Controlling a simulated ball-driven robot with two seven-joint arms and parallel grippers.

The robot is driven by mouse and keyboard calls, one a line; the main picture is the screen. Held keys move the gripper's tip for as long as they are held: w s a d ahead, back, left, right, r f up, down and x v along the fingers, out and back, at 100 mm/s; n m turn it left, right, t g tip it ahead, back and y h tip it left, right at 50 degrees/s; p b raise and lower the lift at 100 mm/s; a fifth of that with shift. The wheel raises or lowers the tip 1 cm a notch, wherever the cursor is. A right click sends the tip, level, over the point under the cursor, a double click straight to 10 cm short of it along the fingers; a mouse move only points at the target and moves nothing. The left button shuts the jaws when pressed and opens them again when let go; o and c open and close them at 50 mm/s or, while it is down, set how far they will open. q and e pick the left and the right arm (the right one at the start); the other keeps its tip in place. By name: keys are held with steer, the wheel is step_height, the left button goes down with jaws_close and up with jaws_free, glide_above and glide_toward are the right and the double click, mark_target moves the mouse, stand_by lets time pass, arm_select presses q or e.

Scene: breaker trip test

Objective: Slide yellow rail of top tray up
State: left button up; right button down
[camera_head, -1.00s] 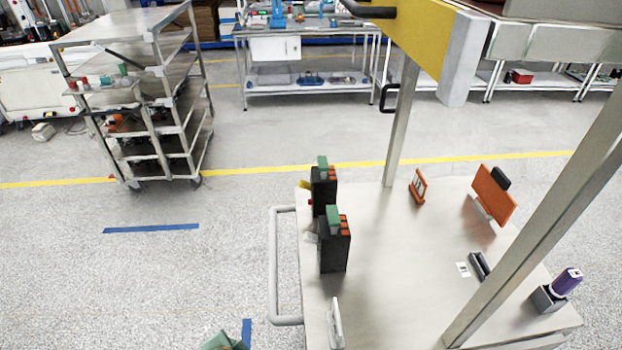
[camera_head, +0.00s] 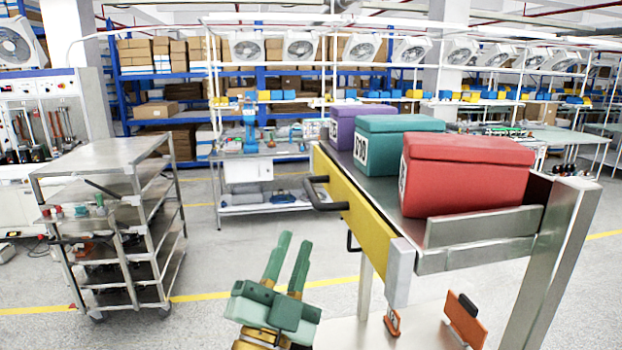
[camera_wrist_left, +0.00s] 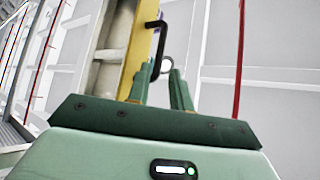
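The yellow rail (camera_head: 362,215) runs along the left side of the top tray (camera_head: 480,228). A black handle (camera_head: 325,196) sticks out of the rail's left face. In the left wrist view the yellow rail (camera_wrist_left: 130,55) and the black handle (camera_wrist_left: 158,42) appear beyond the fingertips. My left gripper (camera_head: 294,238) is green, points upward and stands left of the rail, lower than the handle in the picture. Its two fingers (camera_wrist_left: 161,72) are apart with nothing between them, and no contact with the handle shows. My right gripper is not in view.
Purple (camera_head: 358,122), teal (camera_head: 396,142) and red (camera_head: 465,172) boxes sit on the top tray. A metal post (camera_head: 550,265) stands at the right. Orange items (camera_head: 466,322) lie on the lower shelf. A steel shelf cart (camera_head: 105,155) stands at left, with open floor between.

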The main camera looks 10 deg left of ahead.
mark_target(311, 189)
arm_select(q)
steer(key=p+x, duration=0.3)
steer(key=x, duration=0.6)
steer(key=shift+r, duration=0.1)
steer(key=shift+w+r+p, duration=0.2)
steer(key=shift+w+p, duration=0.2)
steer(key=shift+w, duration=0.15)
jaws_close()
